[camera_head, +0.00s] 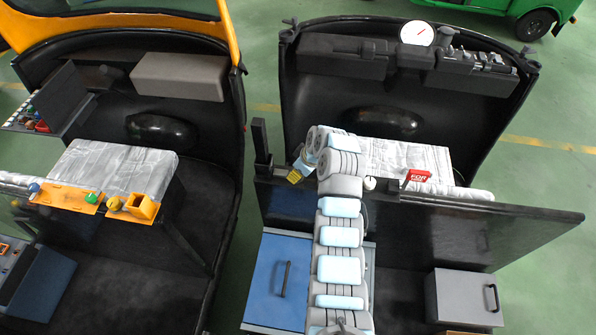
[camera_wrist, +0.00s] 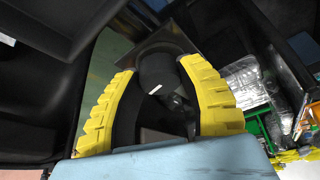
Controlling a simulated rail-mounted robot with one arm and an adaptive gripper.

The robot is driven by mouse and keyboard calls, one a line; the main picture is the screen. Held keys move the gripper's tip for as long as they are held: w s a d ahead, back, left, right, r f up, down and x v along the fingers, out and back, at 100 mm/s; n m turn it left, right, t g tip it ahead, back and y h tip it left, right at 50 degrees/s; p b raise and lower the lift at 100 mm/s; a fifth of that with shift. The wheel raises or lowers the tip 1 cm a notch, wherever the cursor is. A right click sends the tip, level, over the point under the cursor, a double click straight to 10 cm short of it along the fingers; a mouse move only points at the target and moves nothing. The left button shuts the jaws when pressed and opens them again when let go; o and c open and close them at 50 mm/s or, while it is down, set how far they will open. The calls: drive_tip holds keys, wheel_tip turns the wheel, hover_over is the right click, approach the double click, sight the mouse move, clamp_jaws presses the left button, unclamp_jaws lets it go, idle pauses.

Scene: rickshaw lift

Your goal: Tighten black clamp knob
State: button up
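The black clamp knob (camera_wrist: 160,72) is a rounded dark piece in the wrist view, between the two tips of my gripper (camera_wrist: 158,66). The yellow fingers stand apart with one on each side of it. The right tip looks very close to the knob; I cannot tell if either finger touches it. In the head view my gripper (camera_head: 296,173) shows as a bit of yellow beside the upright black clamp (camera_head: 261,145) at the left end of the black partition. The knob itself is hard to make out there.
The long black partition (camera_head: 480,228) runs right from the clamp. Behind it are a grey patterned seat (camera_head: 400,157) and a red box (camera_head: 418,176). A blue case (camera_head: 283,275) and a grey case (camera_head: 465,297) stand in front. A second vehicle body (camera_head: 200,200) is at left.

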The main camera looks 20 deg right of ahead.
drive_tip(key=shift+f+b, duration=0.2)
drive_tip(key=shift+b, duration=0.35)
drive_tip(key=shift+n+b, duration=0.4)
drive_tip(key=shift+b, duration=0.05)
drive_tip(key=n+b, duration=0.1)
drive_tip(key=b, duration=0.1)
drive_tip(key=n+b, duration=0.1)
drive_tip(key=b, duration=0.2)
drive_tip(key=shift+d+f+g+y, duration=0.1)
drive_tip(key=shift+f+g+y, duration=0.2)
drive_tip(key=shift+g, duration=0.1)
drive_tip(key=n+b, duration=0.1)
drive_tip(key=b, duration=0.1)
drive_tip(key=n+b, duration=0.1)
drive_tip(key=b, duration=0.1)
drive_tip(key=n+g+b, duration=0.1)
drive_tip(key=b, duration=0.1)
drive_tip(key=shift+w+r+n+y+b, duration=0.1)
drive_tip(key=shift+r+n+y+b, duration=0.2)
drive_tip(key=shift+n+y, duration=0.1)
drive_tip(key=n+g+b, duration=0.1)
drive_tip(key=b, duration=0.1)
drive_tip(key=shift+n+b, duration=0.3)
drive_tip(key=shift+n, duration=0.1)
drive_tip(key=shift+r+n+g+b, duration=0.1)
drive_tip(key=shift+n+g+b, duration=0.3)
drive_tip(key=shift+n+b, duration=1.35)
drive_tip(key=shift+m+b, duration=0.4)
drive_tip(key=shift+m, duration=0.05)
